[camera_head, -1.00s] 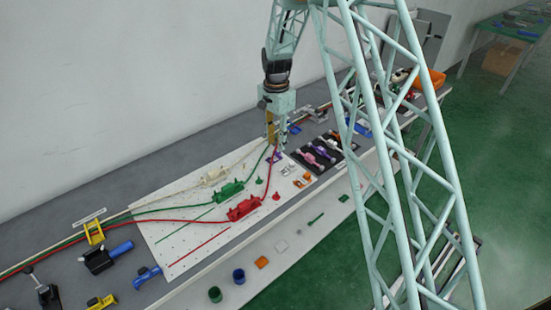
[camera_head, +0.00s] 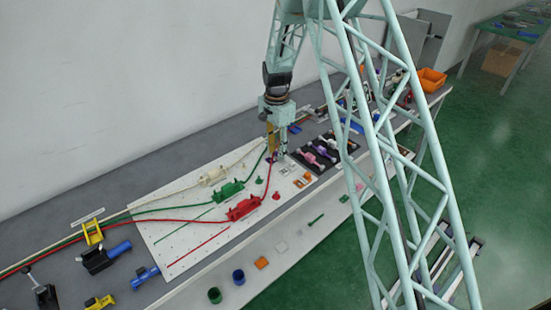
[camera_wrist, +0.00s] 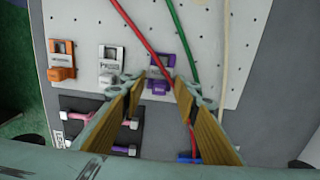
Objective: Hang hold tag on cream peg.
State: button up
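My gripper (camera_head: 278,157) points down at the far end of the white pegboard. In the wrist view its two fingers (camera_wrist: 158,84) are open. A purple tag (camera_wrist: 161,74) stands between and just beyond the fingertips, with no clear grip on it; its lettering is too small to read surely, so I cannot confirm it is the hold tag. A silver tag (camera_wrist: 111,62) and an orange tag (camera_wrist: 62,62) sit to its left. A small cream peg (camera_head: 249,169) appears near the cream lever fixture (camera_head: 214,177) in the head view.
Green (camera_head: 229,190) and red (camera_head: 243,208) lever fixtures stand beside the cream one. The red cable (camera_wrist: 147,39) passes close to the purple tag and between my fingers. A dark tray (camera_head: 320,153) with purple and pink handled items lies to the right.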

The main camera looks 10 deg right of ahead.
jog(key=shift+f, duration=0.15)
jog(key=shift+c, duration=0.7)
jog(key=c, duration=0.6)
